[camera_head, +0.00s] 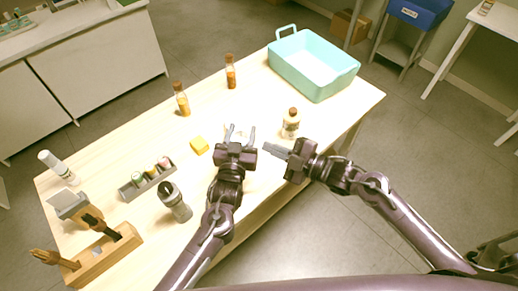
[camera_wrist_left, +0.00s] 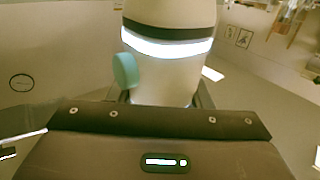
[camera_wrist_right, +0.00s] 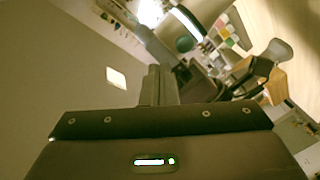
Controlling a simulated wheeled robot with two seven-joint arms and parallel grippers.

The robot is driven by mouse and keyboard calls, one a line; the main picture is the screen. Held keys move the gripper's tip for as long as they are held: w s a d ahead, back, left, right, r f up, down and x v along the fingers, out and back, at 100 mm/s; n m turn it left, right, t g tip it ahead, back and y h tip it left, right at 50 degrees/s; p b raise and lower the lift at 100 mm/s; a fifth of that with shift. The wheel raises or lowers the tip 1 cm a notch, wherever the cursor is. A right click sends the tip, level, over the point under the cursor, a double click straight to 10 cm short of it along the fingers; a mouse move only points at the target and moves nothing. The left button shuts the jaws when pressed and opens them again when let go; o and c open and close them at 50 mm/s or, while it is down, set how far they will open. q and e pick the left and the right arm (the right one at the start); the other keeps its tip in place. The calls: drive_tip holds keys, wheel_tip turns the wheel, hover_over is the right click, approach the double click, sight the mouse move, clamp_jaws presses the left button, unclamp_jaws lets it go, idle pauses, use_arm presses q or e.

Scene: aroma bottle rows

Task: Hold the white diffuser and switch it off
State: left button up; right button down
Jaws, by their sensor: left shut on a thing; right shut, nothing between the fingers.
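The white diffuser (camera_wrist_left: 170,70) fills the upper middle of the left wrist view. It has a dark band, a glowing white ring below it, and a round teal button (camera_wrist_left: 125,70) on its left side. My left gripper (camera_head: 239,131) is shut on the diffuser over the front part of the table; in the head view the diffuser is mostly hidden. My right gripper (camera_head: 268,149) is shut and empty, its fingers pointing left toward the left gripper. The right wrist view shows the lit ring (camera_wrist_right: 188,22) and the button (camera_wrist_right: 185,44) beyond the fingers; contact cannot be told.
A teal basket (camera_head: 340,82) is at the back right. Two amber bottles (camera_head: 231,72) (camera_head: 182,100), a yellow block (camera_head: 199,146), a small-bottle rack (camera_head: 130,192) and a grey canister (camera_head: 176,204) stand further left.

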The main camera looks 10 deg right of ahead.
wheel_tip(320, 180, up, 4)
drive_tip(key=w+a+n+g+h, duration=0.1)
drive_tip(key=w+a+n+g, duration=0.15)
drive_tip(key=g, duration=0.35)
drive_tip(key=s+d+r+n+g+h, duration=0.1)
drive_tip(key=s+d+n+g+h, duration=0.1)
drive_tip(key=d+h, duration=0.3)
drive_tip(key=shift+d+r+g, duration=0.2)
drive_tip(key=shift+r+g, duration=0.15)
drive_tip(key=shift+g, duration=0.05)
drive_tip(key=shift+s+a+f, duration=0.1)
drive_tip(key=x, duration=1)
